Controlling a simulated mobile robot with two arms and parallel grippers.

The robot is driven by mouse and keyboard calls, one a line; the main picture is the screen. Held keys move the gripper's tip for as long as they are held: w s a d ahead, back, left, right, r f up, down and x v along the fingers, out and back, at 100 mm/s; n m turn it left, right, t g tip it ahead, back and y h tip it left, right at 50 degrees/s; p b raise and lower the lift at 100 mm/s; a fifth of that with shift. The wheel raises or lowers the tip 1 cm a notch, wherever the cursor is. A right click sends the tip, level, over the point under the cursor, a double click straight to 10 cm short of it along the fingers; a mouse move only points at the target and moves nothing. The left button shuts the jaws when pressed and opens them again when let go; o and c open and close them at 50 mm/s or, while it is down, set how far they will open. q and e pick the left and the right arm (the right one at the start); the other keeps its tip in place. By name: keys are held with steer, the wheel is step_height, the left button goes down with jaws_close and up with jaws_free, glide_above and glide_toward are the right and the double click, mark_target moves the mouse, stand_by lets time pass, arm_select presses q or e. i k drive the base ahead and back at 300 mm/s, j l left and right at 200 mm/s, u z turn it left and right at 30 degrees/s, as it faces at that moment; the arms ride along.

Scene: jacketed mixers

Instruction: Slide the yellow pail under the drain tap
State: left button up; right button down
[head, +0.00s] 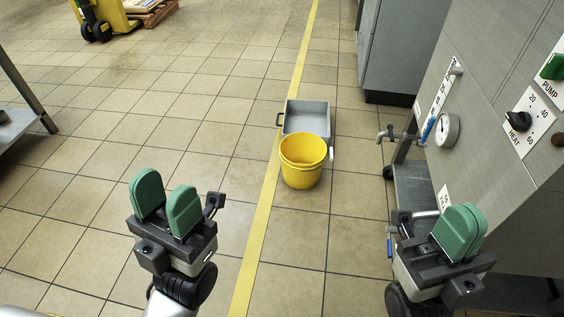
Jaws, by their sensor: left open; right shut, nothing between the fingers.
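The yellow pail (303,172) stands upright and open-topped on the tiled floor, just right of the yellow floor line, in the middle of the head view. The drain tap (392,133) sticks out to the left from the grey machine at right. The pail is to the left of the tap and apart from it. My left gripper (167,203) is open and empty, left of the pail and nearer to me. My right gripper (462,232) is shut and empty, in front of the machine at the lower right.
A grey tray (308,117) with a dark handle is right behind the pail. The machine panel (490,110) has a gauge (447,129) and a heat knob (518,121). A grey cabinet (400,45) stands behind. A yellow pallet truck (108,17) is far left.

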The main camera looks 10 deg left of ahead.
mark_target(298, 152)
steer(key=i+j+z, duration=0.1)
steer(key=z, duration=0.3)
steer(key=j+z, duration=0.4)
steer(key=i+j+z, duration=0.1)
steer(key=z, duration=0.3)
steer(key=j+z, duration=0.15)
steer(key=j, duration=0.55)
steer(key=j+z, duration=0.15)
steer(key=j, duration=0.55)
steer(key=j+z, duration=0.15)
steer(key=j, duration=0.55)
steer(key=k+j+z, duration=0.15)
steer(key=j, duration=0.55)
steer(key=j+z, duration=0.15)
steer(key=j, duration=1.65)
